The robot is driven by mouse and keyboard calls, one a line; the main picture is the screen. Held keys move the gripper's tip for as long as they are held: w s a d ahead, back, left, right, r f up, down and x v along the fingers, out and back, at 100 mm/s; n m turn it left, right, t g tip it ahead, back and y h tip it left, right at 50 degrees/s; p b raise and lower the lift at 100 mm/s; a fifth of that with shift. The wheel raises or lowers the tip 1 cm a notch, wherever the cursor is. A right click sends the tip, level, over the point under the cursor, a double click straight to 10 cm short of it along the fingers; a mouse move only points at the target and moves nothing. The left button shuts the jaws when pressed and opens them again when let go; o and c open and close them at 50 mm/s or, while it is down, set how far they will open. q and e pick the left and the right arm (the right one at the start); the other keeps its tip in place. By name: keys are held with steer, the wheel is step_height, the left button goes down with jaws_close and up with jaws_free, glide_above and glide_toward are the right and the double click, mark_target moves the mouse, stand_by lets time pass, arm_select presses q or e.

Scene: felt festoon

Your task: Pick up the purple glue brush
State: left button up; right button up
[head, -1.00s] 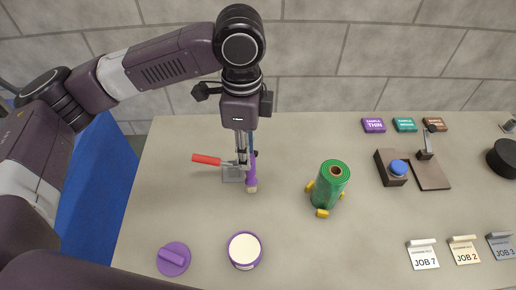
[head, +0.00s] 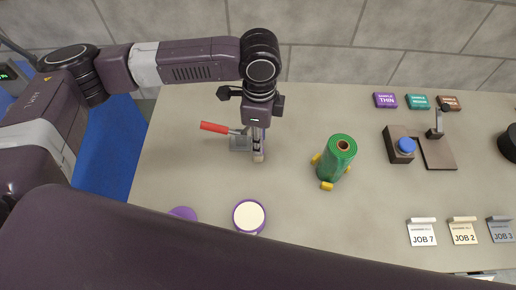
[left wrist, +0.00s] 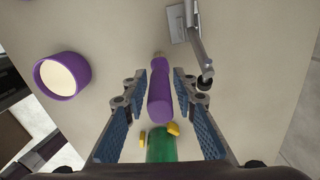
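The purple glue brush (head: 258,157) is next to the toggle clamp in the head view, mostly covered by my left gripper (head: 259,142). In the left wrist view the purple handle of the brush (left wrist: 160,98) lies between the two blue-padded fingers of the left gripper (left wrist: 160,120). The fingers are apart, with a visible gap on each side of the handle. I cannot tell whether the brush lies flat or tilted. My right gripper is not in view.
The red-handled clamp (head: 214,127) stands close left of the gripper. A green roll (head: 338,160) on yellow feet is to the right. A purple-rimmed pot (head: 249,216) and purple lid (head: 183,213) are nearer. A blue-button box (head: 404,148) and job cards (head: 422,233) are farther right.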

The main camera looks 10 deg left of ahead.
arm_select(q)
steer(key=shift+f, duration=0.8)
steer(key=shift+c, duration=0.7)
jaws_close()
steer(key=shift+r, duration=0.1)
step_height(320, 180, up, 20)
steer(key=b, duration=0.1)
